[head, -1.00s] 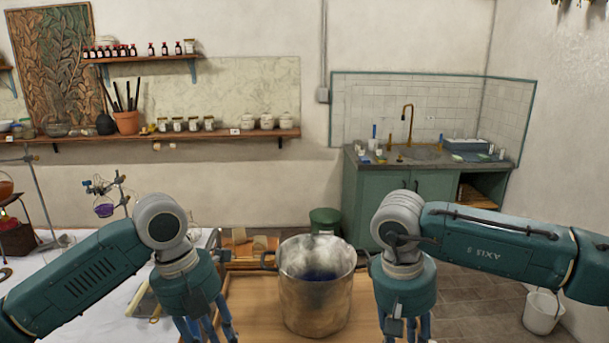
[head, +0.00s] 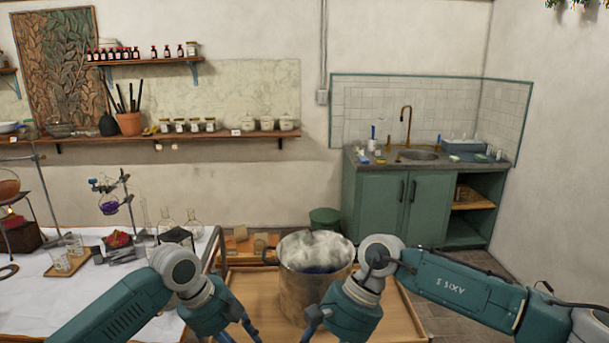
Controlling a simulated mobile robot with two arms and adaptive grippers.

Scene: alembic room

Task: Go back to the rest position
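My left gripper (head: 240,330) is at the bottom of the head view, left of the metal pot, over the near edge of the wooden surface. My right gripper (head: 316,322) is in front of the pot's right side and partly covers it. Only parts of the fingers show on both, and I cannot tell whether either is open or shut. The large steaming pot (head: 300,292) with dark blue contents stands upright on the wooden tray-like surface (head: 255,300).
A white-covered table (head: 60,300) with glassware and a small wooden tray (head: 70,262) is at the left. A green sink cabinet (head: 385,205) stands at the back right, with a green bin (head: 324,220) beside it. Shelves (head: 210,137) line the back wall. Floor shows at right.

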